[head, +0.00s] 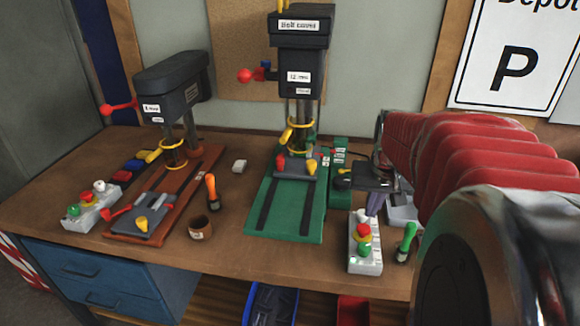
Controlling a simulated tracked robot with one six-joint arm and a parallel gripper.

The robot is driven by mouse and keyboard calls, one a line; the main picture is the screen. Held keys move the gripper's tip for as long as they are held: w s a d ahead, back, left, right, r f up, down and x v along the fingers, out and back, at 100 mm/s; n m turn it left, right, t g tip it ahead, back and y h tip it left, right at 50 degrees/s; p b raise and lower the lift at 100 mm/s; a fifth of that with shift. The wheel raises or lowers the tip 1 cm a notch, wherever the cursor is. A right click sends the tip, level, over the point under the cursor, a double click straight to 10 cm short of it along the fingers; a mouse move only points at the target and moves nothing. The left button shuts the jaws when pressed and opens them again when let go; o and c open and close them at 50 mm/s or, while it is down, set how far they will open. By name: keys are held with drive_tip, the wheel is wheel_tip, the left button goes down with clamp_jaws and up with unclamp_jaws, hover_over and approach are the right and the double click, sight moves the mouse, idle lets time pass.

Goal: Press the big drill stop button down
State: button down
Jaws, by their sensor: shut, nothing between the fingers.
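The big drill (300,75) stands at the middle back on a green base (287,215). To its right is a white button box (365,262). It carries a red button (364,229) with a yellow ring around it, a green button (365,249) in front and a white knob behind. The red one looks like the stop button. My gripper (373,208) points down just above the back end of this box, its fingers shut and empty. I cannot tell whether the fingertips touch the box.
A smaller drill (173,90) on a brown base stands left, with its own button box (93,207). A brown cup (200,228) and an orange-handled brush (212,192) sit between the drills. A green-handled tool (406,240) lies close right of the near box.

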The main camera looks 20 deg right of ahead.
sight(365, 230)
drive_tip(key=x, duration=0.5)
drive_tip(key=shift+s+a+f, duration=0.3)
drive_tip(key=shift+s+f, duration=0.05)
drive_tip(key=shift+f, duration=0.05)
drive_tip(key=shift+f, duration=0.8)
drive_tip(key=shift+s+a+f, duration=0.1)
drive_tip(key=shift+s+f, duration=0.1)
drive_tip(key=shift+f, duration=0.15)
drive_tip(key=shift+w+r, duration=0.15)
drive_tip(key=shift+r, duration=0.6)
drive_tip(key=w+d+v, duration=0.1)
drive_tip(key=v, duration=1.2)
drive_tip(key=shift+r, duration=0.55)
